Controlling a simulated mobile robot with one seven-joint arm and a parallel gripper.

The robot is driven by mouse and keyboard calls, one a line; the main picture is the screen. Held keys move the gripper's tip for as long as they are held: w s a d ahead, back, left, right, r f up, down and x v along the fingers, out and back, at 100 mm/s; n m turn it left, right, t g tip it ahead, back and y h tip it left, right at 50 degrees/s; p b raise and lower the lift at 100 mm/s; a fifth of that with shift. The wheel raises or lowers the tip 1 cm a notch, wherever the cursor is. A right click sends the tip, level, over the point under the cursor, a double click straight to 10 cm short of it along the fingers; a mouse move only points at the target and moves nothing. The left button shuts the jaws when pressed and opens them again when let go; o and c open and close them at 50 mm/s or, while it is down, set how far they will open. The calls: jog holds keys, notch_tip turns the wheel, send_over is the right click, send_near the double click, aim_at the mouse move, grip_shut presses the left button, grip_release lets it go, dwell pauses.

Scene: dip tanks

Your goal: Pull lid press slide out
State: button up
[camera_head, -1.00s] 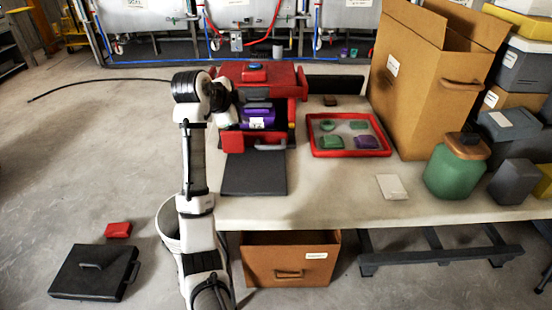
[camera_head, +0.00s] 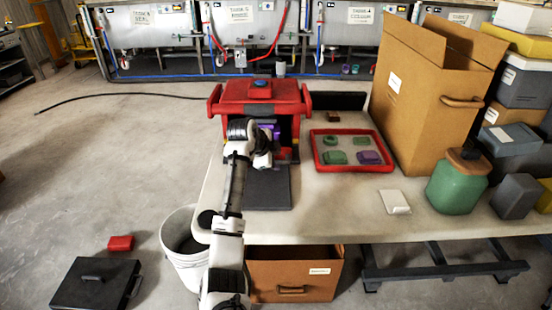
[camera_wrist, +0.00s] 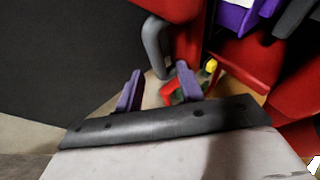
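The red lid press (camera_head: 232,94) stands on the table, with a blue button on top. My arm hides much of its front and the slide in the head view. In the wrist view a grey bar handle (camera_wrist: 154,42) is on a red part of the press, likely the slide front (camera_wrist: 165,8). My gripper (camera_wrist: 158,72) has two purple fingers spread apart, with nothing held. The handle's lower end lies close to the gap between the fingertips; I cannot tell whether it is between them. A purple piece with a white label (camera_wrist: 235,14) shows inside the press.
A dark flat plate (camera_head: 268,190) lies before the press. A red tray (camera_head: 325,168) with green and purple pieces is at its right. A tall cardboard box (camera_head: 425,110) and a green jar (camera_head: 455,185) stand farther right. A white bucket (camera_head: 185,255) is on the floor.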

jog(key=shift+w+d+f, duration=0.25)
jog(key=shift+w+f, duration=0.1)
jog(key=shift+f, duration=0.2)
grip_shut()
